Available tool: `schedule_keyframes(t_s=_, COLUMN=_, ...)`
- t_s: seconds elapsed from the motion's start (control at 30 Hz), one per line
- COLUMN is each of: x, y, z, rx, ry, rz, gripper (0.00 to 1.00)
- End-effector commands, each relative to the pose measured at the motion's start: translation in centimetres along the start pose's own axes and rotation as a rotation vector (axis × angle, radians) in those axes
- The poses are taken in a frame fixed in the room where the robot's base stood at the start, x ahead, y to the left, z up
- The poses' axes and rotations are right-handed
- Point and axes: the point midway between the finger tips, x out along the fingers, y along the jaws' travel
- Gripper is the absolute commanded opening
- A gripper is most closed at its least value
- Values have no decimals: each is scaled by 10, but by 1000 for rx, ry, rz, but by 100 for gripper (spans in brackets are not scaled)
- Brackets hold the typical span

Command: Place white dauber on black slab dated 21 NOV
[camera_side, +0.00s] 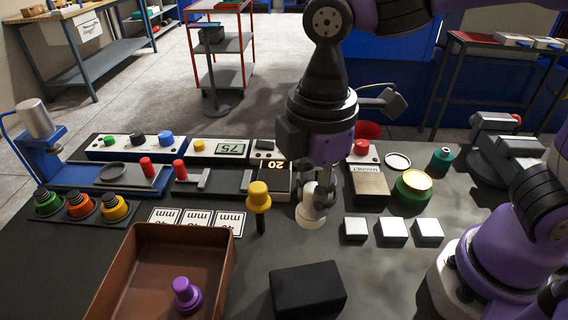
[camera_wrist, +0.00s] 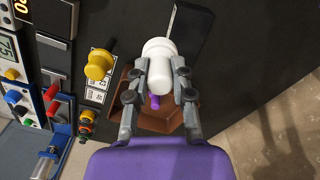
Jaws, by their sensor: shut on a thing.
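The white dauber (camera_side: 311,215) is in my gripper (camera_side: 321,188), upright with its wide white base down. I cannot tell whether the base touches the dark table. In the wrist view the gripper's two fingers (camera_wrist: 159,68) close on the handle of the white dauber (camera_wrist: 157,50) from both sides. A plain black slab (camera_side: 307,288) lies at the front of the table, below and apart from the dauber; it also shows in the wrist view (camera_wrist: 192,25), partly hidden behind the dauber. I see no date on its visible faces.
A yellow dauber (camera_side: 259,197) stands left of my gripper. A brown tray (camera_side: 222,262) holds a purple dauber (camera_side: 186,295). Several white-topped blocks (camera_side: 393,231) stand to the right, near a green and yellow round pad (camera_side: 413,187). Table between slab and dauber is clear.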

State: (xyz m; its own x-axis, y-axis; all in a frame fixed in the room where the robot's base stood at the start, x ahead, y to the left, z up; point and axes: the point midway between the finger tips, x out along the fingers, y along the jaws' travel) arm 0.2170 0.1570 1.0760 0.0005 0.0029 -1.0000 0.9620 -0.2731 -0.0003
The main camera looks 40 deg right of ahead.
Motion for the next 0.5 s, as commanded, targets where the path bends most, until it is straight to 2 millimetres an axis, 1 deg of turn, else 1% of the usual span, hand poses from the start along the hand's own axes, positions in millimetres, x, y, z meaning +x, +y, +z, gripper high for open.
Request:
schedule_keyframes(t_s=0.03, x=-1, y=-14, z=-9, rx=-82, ry=0, rz=0, gripper=0)
schedule_keyframes(t_s=0.1, x=-2, y=-28, z=-17, rx=-169, ry=0, rz=0, gripper=0)
schedule_keyframes(t_s=0.2, x=-2, y=-40, z=-23, rx=-247, ry=0, rz=-1, gripper=0)
schedule_keyframes(t_s=0.27, x=4, y=-44, z=-25, rx=-269, ry=-1, rz=-2, gripper=0)
schedule_keyframes(t_s=0.3, x=11, y=-46, z=-25, rx=-277, ry=-4, rz=-4, gripper=0)
schedule_keyframes(t_s=0.4, x=27, y=-46, z=-25, rx=-281, ry=-3, rz=-3, gripper=0)
schedule_keyframes(t_s=0.5, x=39, y=-46, z=-25, rx=-280, ry=-2, rz=-3, gripper=0)
